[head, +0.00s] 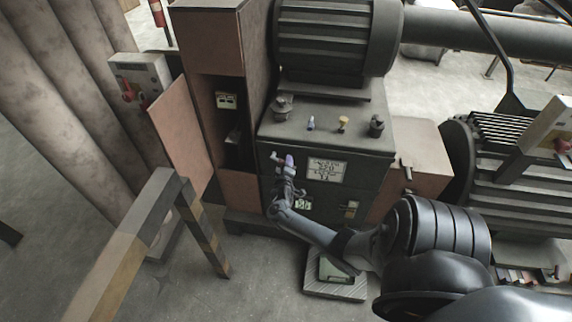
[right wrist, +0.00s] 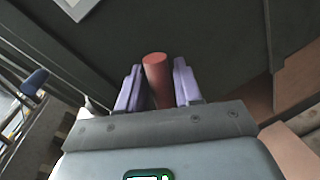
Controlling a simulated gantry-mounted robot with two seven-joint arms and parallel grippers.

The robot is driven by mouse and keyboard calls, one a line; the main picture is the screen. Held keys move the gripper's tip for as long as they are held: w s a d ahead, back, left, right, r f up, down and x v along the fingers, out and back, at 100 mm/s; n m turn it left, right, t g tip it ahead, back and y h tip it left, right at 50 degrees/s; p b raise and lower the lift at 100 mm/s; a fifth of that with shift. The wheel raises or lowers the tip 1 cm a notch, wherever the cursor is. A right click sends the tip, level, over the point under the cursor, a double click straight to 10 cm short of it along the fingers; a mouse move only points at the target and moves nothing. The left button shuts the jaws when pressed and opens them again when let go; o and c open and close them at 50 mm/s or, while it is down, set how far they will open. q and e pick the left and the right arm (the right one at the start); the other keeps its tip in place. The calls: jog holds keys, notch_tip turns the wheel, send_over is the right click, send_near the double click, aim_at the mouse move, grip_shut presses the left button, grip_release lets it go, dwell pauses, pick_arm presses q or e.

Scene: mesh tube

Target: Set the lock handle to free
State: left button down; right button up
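My right gripper (head: 283,160) is at the upper left of the dark cabinet's front in the head view. In the right wrist view its two lilac fingers (right wrist: 158,88) stand on either side of a red cylindrical handle (right wrist: 157,76), which I take to be the lock handle. The gaps beside the handle look very narrow, and I cannot tell whether the fingers press on it. The handle's base is hidden behind the gripper. In the head view the gripper covers most of the handle. My left gripper is not in view.
The dark cabinet (head: 372,150) carries a label plate (head: 325,169), several small knobs on top and a large motor (head: 335,38) behind. An open brown door (head: 182,135) stands left. A striped barrier (head: 205,235) is at front left. A box with red knobs (head: 141,78) is farther left.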

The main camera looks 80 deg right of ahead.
jog(key=shift+o, duration=0.7)
jog(key=shift+a, duration=0.15)
jog(key=shift+a+r, duration=0.1)
jog(key=shift+a, duration=0.2)
jog(key=p+v, duration=0.3)
jog(key=v, duration=0.7)
jog(key=shift+s, duration=0.1)
